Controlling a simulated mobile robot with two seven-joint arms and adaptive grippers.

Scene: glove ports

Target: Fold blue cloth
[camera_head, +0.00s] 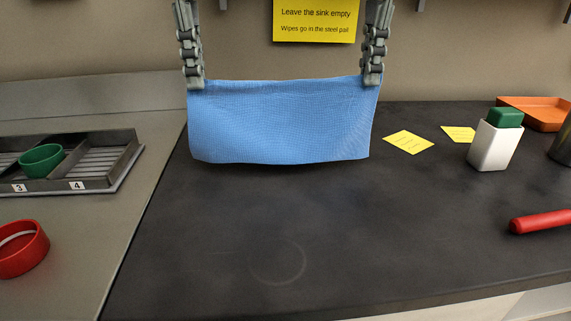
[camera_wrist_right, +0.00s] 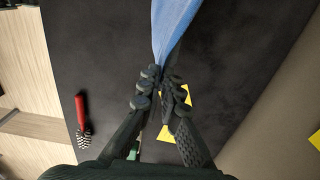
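The blue cloth (camera_head: 280,125) hangs stretched between my two grippers in the head view, held by its two upper corners. Its lower edge hangs near the dark worktop; whether it touches cannot be told. My left gripper (camera_head: 196,84) is shut on the upper left corner. My right gripper (camera_head: 371,80) is shut on the upper right corner. In the right wrist view, the cloth (camera_wrist_right: 172,25) runs as a narrow strip into my right gripper's closed fingertips (camera_wrist_right: 165,75).
The dark worktop (camera_head: 230,220) is clear in front of the cloth. To the right are yellow notes (camera_head: 409,142), a white container with green top (camera_head: 495,142), an orange tray (camera_head: 535,112) and a red handle (camera_head: 541,221). At left are a slotted rack (camera_head: 100,165), green cup (camera_head: 42,160) and red ring (camera_head: 22,249).

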